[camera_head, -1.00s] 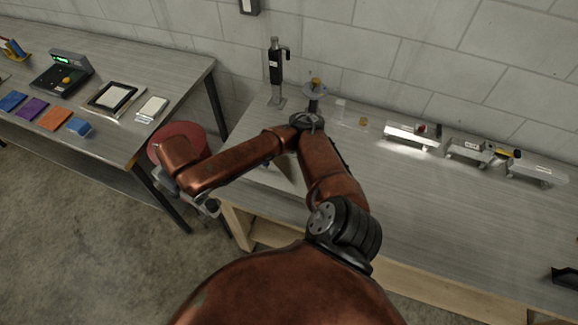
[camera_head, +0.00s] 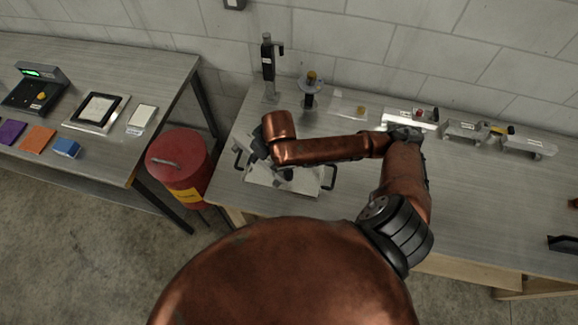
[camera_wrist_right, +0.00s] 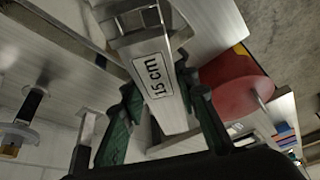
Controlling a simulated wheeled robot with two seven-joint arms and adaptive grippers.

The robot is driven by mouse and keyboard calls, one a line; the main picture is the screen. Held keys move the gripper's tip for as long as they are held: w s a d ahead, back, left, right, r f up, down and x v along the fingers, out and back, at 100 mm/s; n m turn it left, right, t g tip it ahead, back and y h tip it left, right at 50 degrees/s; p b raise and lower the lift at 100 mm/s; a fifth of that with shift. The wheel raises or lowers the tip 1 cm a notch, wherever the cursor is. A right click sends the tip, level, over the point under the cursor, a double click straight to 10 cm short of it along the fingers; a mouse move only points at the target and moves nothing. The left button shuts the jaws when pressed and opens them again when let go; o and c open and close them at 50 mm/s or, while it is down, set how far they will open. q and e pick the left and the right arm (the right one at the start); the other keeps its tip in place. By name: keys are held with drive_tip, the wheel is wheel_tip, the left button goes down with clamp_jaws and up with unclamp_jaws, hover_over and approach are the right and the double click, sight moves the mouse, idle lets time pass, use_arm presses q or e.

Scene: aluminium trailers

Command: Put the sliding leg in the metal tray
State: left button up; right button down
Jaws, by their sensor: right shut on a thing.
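My right gripper (camera_head: 284,174) is above the metal tray (camera_head: 312,187), a shallow pale tray with black handles near the left end of the workbench. My arm covers much of the tray and hides the fingers in the head view. In the right wrist view, the green fingers of my right gripper (camera_wrist_right: 157,98) are shut on the sliding leg (camera_wrist_right: 150,72), a silver metal piece with a "15 cm" label. I cannot tell whether the leg touches the tray. My left gripper is not in view.
A black-and-grey post device (camera_head: 268,62) and a spool-like stand (camera_head: 310,92) are behind the tray. Metal trailer parts (camera_head: 462,130) line the back right. A red bin (camera_head: 180,165) stands in the gap to the left table. The bench's right front is mostly clear.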

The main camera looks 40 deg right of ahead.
drive_tip(key=s+p, duration=0.1)
drive_tip(key=s, duration=0.1)
drive_tip(key=s+d+n+p, duration=0.1)
drive_tip(key=s+p, duration=0.1)
drive_tip(key=s+d+n+p, duration=0.1)
drive_tip(key=s+p, duration=0.1)
drive_tip(key=s, duration=0.1)
drive_tip(key=shift+d+f+y, duration=0.2)
drive_tip(key=shift+f+y, duration=0.15)
drive_tip(key=shift+y, duration=0.05)
drive_tip(key=s+d+n+g+y+p, duration=0.1)
drive_tip(key=s+d+n+p, duration=0.15)
drive_tip(key=s+p, duration=0.5)
drive_tip(key=shift+n, duration=0.65)
drive_tip(key=w+f+b, duration=0.2)
drive_tip(key=w+f, duration=0.1)
drive_tip(key=w+f+b, duration=0.1)
drive_tip(key=w+f, duration=0.1)
drive_tip(key=w, duration=0.2)
drive_tip(key=w+f+b, duration=0.2)
drive_tip(key=w+f, duration=0.1)
drive_tip(key=w, duration=0.1)
drive_tip(key=shift+a+f+b, duration=0.15)
drive_tip(key=shift+f+b, duration=0.15)
drive_tip(key=shift+w+f, duration=0.4)
drive_tip(key=shift+f, duration=0.05)
drive_tip(key=shift+f+p, duration=0.4)
drive_tip(key=shift+f, duration=1.2)
